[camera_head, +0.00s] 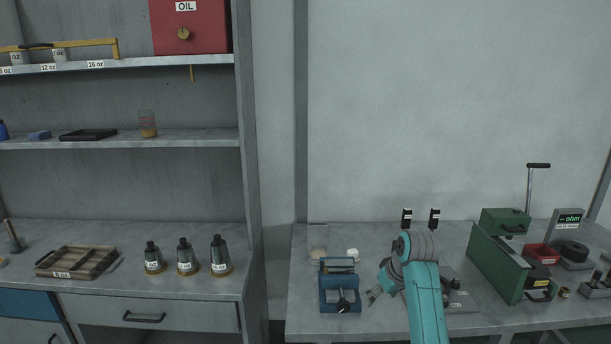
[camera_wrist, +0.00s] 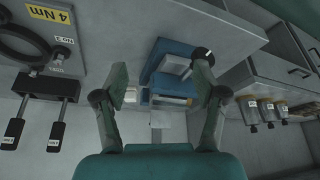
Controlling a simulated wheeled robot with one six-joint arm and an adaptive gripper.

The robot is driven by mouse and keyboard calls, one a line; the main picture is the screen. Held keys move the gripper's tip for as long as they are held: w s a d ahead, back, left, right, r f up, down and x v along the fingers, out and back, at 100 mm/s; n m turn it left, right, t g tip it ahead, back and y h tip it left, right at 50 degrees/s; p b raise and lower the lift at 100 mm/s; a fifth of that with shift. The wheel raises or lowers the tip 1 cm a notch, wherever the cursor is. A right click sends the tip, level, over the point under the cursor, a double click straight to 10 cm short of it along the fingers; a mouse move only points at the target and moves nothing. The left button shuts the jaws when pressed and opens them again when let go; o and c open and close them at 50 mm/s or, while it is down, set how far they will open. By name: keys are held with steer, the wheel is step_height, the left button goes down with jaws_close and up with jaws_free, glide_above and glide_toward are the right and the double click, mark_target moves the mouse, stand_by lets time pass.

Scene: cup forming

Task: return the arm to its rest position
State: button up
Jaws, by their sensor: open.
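My teal arm (camera_head: 424,295) reaches over the right-hand bench, its elbow folded. My gripper (camera_head: 376,292) points left and down, just right of a blue device (camera_head: 334,290) on that bench. In the wrist view my gripper (camera_wrist: 160,82) has its two fingers well apart with nothing held between them. The blue device (camera_wrist: 168,62) shows beyond and between the fingers, apart from them as far as I can tell. Part of the bench behind my arm is hidden.
Labelled dark bottles (camera_head: 186,258) and a wooden tray (camera_head: 70,262) stand on the left bench. The wall above is clear.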

steer(key=s+a+f+m+t+h, duration=0.1)
steer(key=s+f+t, duration=0.1)
steer(key=s+f, duration=0.95)
steer(key=s+a+f+m+t, duration=0.1)
steer(key=s+f+m+t, duration=0.1)
steer(key=s+f, duration=0.95)
steer(key=s+m+t, duration=0.1)
steer(key=s+t, duration=0.3)
steer(key=s, duration=2.1)
steer(key=s+r+t, duration=0.2)
steer(key=s+r, duration=1.3)
steer(key=r, duration=0.1)
steer(key=shift+r+m+t+h, duration=0.3)
steer(key=shift+h, duration=0.1)
steer(key=shift+d, duration=0.1)
